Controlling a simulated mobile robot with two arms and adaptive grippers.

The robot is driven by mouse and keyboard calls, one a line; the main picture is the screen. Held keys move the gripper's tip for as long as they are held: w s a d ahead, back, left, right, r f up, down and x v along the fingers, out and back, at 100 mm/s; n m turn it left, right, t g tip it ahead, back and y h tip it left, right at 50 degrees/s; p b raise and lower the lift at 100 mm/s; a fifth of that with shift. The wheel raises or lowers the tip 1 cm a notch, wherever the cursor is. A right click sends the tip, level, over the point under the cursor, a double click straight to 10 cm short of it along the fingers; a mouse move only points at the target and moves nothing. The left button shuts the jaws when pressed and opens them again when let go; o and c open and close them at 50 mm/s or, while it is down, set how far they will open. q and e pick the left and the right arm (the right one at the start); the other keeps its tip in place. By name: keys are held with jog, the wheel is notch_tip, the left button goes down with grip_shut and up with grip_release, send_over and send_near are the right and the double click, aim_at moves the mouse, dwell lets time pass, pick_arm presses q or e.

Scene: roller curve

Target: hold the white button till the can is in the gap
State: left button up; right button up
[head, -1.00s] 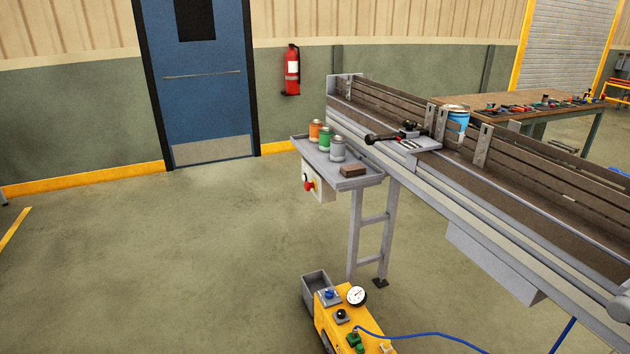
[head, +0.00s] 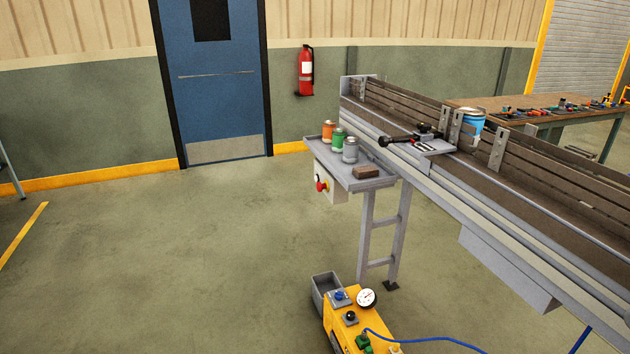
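A blue can (head: 471,125) with a pale lid stands on the far side of the conveyor (head: 545,190), beside upright metal brackets (head: 452,122). An orange can (head: 328,132), a green can (head: 338,140) and a grey can (head: 350,151) stand in a row on a side shelf (head: 378,182). A pale control box (head: 333,188) hangs under the shelf and shows a red knob (head: 320,186). I cannot make out a white button on it. Neither of my grippers is in view.
A brown block (head: 366,172) lies on the shelf. A black-handled clamp device (head: 425,138) sits on the conveyor's near edge. A yellow machine (head: 352,322) with a gauge and blue hose stands on the floor. Open floor (head: 170,265) lies to the left.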

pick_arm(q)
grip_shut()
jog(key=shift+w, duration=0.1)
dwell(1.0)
